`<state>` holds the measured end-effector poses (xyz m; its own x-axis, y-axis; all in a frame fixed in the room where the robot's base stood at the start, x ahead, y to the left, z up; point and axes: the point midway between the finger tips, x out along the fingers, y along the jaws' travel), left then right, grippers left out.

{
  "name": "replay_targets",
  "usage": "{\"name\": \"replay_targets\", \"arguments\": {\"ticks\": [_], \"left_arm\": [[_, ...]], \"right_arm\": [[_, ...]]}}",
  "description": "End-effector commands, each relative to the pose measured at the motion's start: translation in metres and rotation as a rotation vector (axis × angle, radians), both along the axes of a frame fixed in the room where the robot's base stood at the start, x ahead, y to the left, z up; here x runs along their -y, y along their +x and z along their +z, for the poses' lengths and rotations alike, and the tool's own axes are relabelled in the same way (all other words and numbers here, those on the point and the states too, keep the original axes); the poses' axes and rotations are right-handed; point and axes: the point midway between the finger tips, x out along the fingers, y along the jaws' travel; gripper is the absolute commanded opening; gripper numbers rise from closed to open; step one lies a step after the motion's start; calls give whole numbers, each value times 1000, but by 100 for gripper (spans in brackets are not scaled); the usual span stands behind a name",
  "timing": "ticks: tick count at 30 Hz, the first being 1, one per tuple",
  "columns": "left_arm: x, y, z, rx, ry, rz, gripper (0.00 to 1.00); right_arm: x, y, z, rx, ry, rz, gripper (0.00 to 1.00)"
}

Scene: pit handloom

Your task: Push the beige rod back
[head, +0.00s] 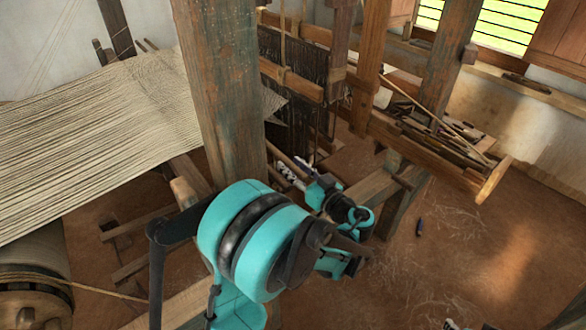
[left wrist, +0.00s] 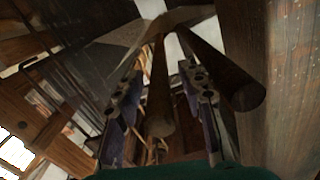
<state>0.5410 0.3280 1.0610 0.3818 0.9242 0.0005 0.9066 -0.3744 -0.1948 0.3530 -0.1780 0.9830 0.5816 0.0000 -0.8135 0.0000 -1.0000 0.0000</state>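My left gripper (head: 298,172) is beside the thick post, low by the loom's dark hanging threads. In the left wrist view my left gripper (left wrist: 160,85) has its two fingers apart. A brown round rod (left wrist: 158,110) shows between the fingers, its blunt end towards the camera; I cannot tell whether they touch it. A second brown rod (left wrist: 225,75) slants past the right finger. Neither looks clearly beige in this shade. A long pale thin rod (head: 430,113) lies slanted over the wooden tray in the head view, well away from the gripper.
The thick wooden post (head: 222,100) stands close beside my arm. Striped cloth (head: 100,130) stretches to the left above a cloth roller (head: 32,275). The wooden tray (head: 492,180) holds several sticks. A small dark object (head: 419,227) lies on the open floor at the right.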

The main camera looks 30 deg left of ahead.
Motion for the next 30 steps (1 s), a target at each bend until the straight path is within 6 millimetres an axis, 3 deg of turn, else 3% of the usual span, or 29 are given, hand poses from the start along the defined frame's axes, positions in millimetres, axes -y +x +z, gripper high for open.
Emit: {"name": "replay_targets", "arguments": {"ticks": [6,11,27,28,30], "left_arm": [[0,0,0,0,0,-1,39],[0,0,0,0,0,-1,0],[-5,-12,0,-1,-1,2,0],[-6,-12,0,-1,-1,2,21],[-6,-13,0,-1,-1,3,39]], "right_arm": [[0,0,0,0,0,0,39],[0,0,0,0,0,0,39],[0,0,-1,0,0,0,39],[0,0,-1,0,0,0,39],[0,0,-1,0,0,0,39]]}}
